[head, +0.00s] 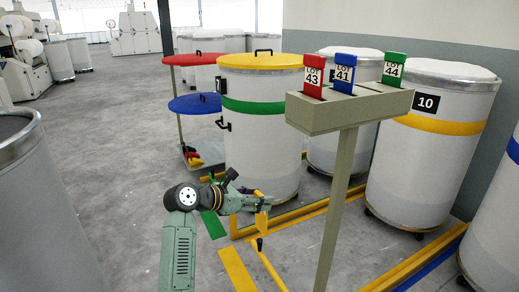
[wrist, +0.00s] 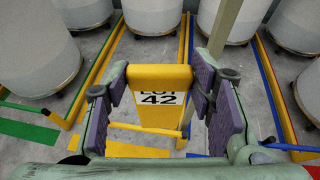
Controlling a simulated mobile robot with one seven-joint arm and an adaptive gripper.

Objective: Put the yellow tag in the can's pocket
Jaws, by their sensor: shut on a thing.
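The yellow tag (wrist: 158,77) is upright between the purple pads of my gripper (wrist: 162,86) in the wrist view, its white label reading LOT 42 toward the camera. In the head view my gripper (head: 262,203) is low, in front of the can (head: 262,150) with the yellow lid and green band, and the tag (head: 261,220) shows as a yellow strip at the jaws. Two dark fittings sit on this can's left side, an upper one (head: 222,86) and a lower one (head: 223,124). I cannot tell which is the pocket.
A post with a grey rack (head: 345,108) stands right of my gripper, holding a red LOT 43 tag (head: 314,76), a blue LOT 41 tag (head: 344,70) and a green LOT 44 tag (head: 393,69). Can 10 (head: 425,155) stands behind it. Yellow floor rails (head: 310,210) run nearby. Open floor lies left.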

